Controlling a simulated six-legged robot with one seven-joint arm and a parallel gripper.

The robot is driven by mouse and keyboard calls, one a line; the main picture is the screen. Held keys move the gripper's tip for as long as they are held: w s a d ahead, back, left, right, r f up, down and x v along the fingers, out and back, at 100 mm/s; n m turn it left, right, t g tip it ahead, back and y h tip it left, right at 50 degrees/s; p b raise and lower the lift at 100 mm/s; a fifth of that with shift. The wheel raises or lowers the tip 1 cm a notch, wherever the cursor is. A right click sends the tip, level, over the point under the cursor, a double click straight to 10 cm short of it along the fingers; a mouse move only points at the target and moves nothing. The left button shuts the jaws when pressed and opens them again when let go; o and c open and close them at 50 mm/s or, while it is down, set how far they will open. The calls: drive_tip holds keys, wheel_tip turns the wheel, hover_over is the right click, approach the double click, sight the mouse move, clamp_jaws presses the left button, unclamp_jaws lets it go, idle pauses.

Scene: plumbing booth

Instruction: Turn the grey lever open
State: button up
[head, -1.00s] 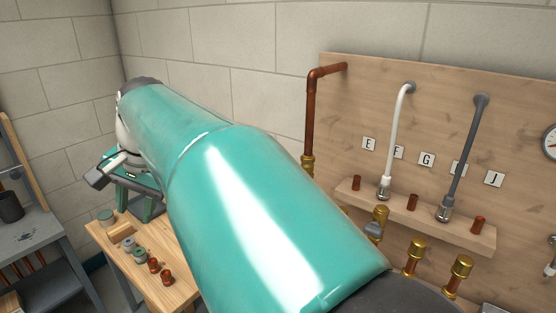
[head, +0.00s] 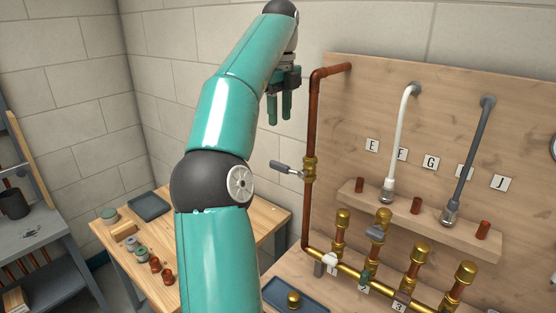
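A grey lever (head: 283,166) sticks out to the left, roughly level, from a brass valve (head: 309,170) on the upright copper pipe. Another grey handle (head: 375,234) sits on a brass fitting of the manifold lower down, so more than one grey handle is in view. My gripper (head: 280,122) hangs above the lever on the pipe, to the left of the copper pipe. Its green fingers point down with a narrow gap and nothing visible between them. It appears apart from the lever.
The brass manifold (head: 350,272) has several capped risers plus white and green handles. A white hose (head: 401,135) and a grey hose (head: 470,150) hang on the wooden board (head: 450,85). A blue tray (head: 272,292) holds a brass part. A wooden table (head: 262,215) stands left.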

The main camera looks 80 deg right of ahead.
sight(279, 163)
wheel_tip(279, 163, down, 13)
drive_tip(key=shift+f, duration=0.1)
idle(0.4)
drive_tip(key=shift+w, duration=0.1)
clamp_jaws()
